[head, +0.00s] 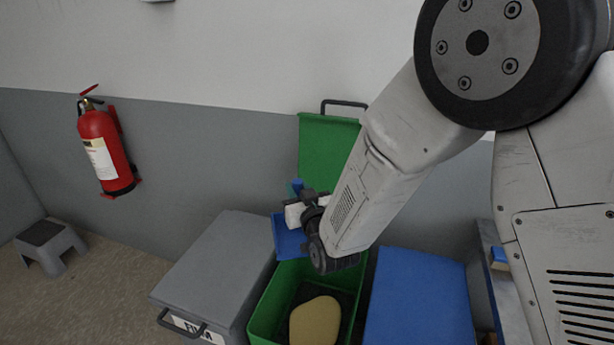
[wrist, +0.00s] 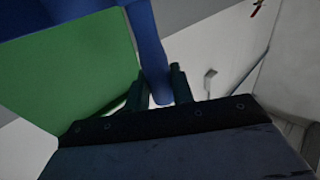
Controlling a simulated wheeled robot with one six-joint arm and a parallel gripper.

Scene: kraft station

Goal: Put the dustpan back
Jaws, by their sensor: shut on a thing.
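The blue dustpan (head: 289,240) is held over the back left of the open green bin (head: 265,318), in front of its raised green lid (head: 327,145). My gripper (head: 296,203) is shut on the dustpan's handle; my wrist hides part of it. In the wrist view, the blue handle (wrist: 150,55) runs down between the two dark fingers of my gripper (wrist: 159,90). The green lid (wrist: 75,70) fills the left of that view. The head view does not show clearly whether the dustpan touches the bin.
A tan rounded thing (head: 315,322) lies inside the green bin. A grey lidded bin (head: 218,262) stands on its left and a blue-lidded bin (head: 418,295) on its right. A fire extinguisher (head: 103,150) hangs on the wall. A grey step stool (head: 48,245) stands far left.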

